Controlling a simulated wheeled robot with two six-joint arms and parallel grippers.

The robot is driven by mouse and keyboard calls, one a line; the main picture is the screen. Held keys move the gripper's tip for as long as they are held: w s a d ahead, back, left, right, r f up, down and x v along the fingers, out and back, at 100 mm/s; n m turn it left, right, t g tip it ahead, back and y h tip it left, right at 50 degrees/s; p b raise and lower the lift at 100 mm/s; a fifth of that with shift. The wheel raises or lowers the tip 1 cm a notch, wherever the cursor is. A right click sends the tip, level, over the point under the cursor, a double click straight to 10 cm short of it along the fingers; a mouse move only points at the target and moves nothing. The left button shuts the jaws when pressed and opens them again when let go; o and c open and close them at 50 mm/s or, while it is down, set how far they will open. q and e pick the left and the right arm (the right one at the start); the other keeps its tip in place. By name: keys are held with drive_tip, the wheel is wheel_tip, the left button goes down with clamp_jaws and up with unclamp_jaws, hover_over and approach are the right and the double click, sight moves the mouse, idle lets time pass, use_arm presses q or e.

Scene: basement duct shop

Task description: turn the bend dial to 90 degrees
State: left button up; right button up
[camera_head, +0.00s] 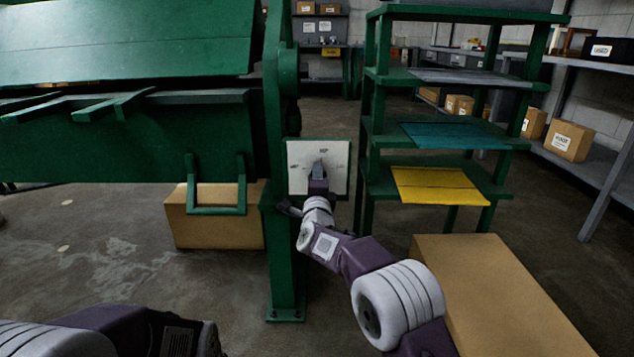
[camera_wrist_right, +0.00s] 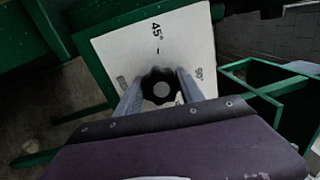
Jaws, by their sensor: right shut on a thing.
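The bend dial has a white plate (camera_head: 336,170) fixed beside the green post of the large green machine. In the right wrist view the plate (camera_wrist_right: 185,40) shows "45°" at its upper part and "90°" at its right side; another mark at the left is partly hidden. The black lobed knob (camera_wrist_right: 160,85) sits in the middle of the plate. My right gripper (camera_wrist_right: 160,92) has its two fingers on either side of the knob and is shut on it. In the head view my right gripper (camera_head: 318,172) covers the knob. My left gripper is out of view; only my left arm shows at the lower left.
The green machine (camera_head: 130,130) fills the left. A green rack (camera_head: 375,130) with teal and yellow sheets (camera_head: 440,185) stands close right of the plate. Cardboard boxes (camera_head: 490,290) stand at the lower right and behind the machine. Concrete floor is open at the lower left.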

drive_tip(key=shift+m, duration=0.3)
drive_tip(key=o, duration=1.3)
drive_tip(key=shift+s, duration=0.1)
drive_tip(key=s, duration=0.9)
drive_tip(key=shift+f+p, duration=0.35)
